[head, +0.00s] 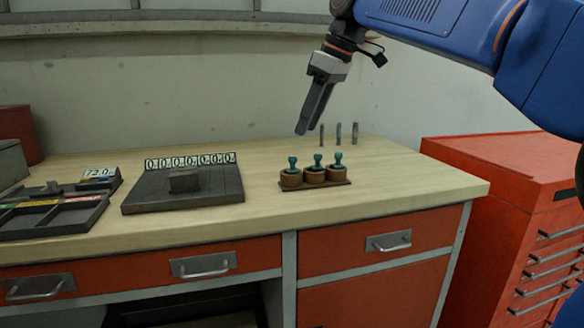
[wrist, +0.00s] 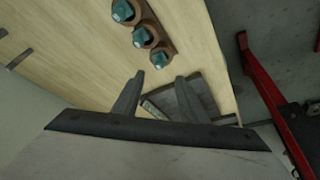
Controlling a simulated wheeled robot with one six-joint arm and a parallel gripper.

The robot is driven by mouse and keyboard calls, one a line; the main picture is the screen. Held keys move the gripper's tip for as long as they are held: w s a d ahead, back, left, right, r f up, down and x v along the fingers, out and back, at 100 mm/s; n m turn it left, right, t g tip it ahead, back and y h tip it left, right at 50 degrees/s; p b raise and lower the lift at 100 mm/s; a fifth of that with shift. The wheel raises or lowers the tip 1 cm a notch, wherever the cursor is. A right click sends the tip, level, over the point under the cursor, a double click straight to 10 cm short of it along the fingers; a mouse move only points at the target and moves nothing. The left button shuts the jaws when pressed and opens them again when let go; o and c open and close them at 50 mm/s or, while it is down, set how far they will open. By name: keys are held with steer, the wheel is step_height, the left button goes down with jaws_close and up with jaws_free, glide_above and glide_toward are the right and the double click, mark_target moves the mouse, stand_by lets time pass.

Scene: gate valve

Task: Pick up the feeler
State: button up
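My gripper (head: 303,126) hangs above the back of the workbench, pointing down and empty. In the wrist view my gripper (wrist: 159,76) has its two fingers apart with nothing between them. No thing is labelled as the feeler. Three thin grey upright pieces (head: 338,133) stand at the back of the bench, just right of my gripper; they may be feelers, but I cannot tell. Two grey pieces show at the left edge of the wrist view (wrist: 20,58). Three teal-knobbed pieces (head: 318,160) sit in round wooden holders on a small brown base (head: 328,187), in front of my gripper.
A dark slatted plate (head: 215,190) with a grey block (head: 184,181) and a row of zero digits lies left of the holders. A dark divided tray (head: 60,220) is farther left. A red cabinet (head: 490,160) stands right. The bench's right front is bare.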

mark_target(296, 157)
steer(key=shift+x, duration=4.6)
steer(key=shift+w, duration=0.15)
jaws_close()
